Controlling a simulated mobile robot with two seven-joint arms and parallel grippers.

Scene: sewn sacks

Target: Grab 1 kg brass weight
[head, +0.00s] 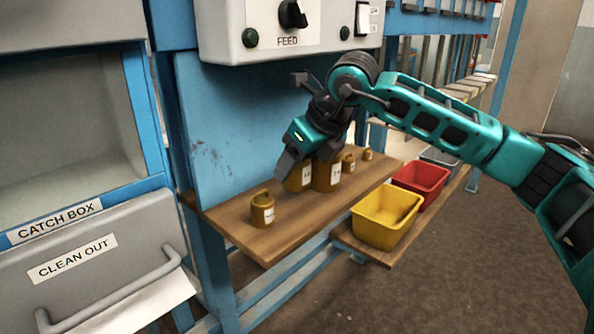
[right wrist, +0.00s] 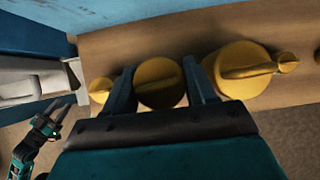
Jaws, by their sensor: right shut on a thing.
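Several brass weights stand in a row on the wooden shelf (head: 228,214). My right gripper (head: 287,172) reaches down over the row and is shut on a mid-sized brass weight (head: 299,180), whose label is partly hidden and not clearly readable. In the right wrist view this weight (right wrist: 160,82) lies between the two fingers. A larger brass weight (head: 327,175) stands close on its right, beside one finger. A smaller brass weight (head: 262,209) stands apart to the left. My left gripper (right wrist: 48,117) shows small in the right wrist view, with its fingers apart.
Two small weights (head: 367,154) stand farther along the shelf. A yellow bin (head: 385,218) and a red bin (head: 421,180) sit lower, on the right. A blue panel (head: 235,120) rises behind the shelf, with a control box (head: 225,35) above. A catch box cabinet (head: 95,250) is at the left.

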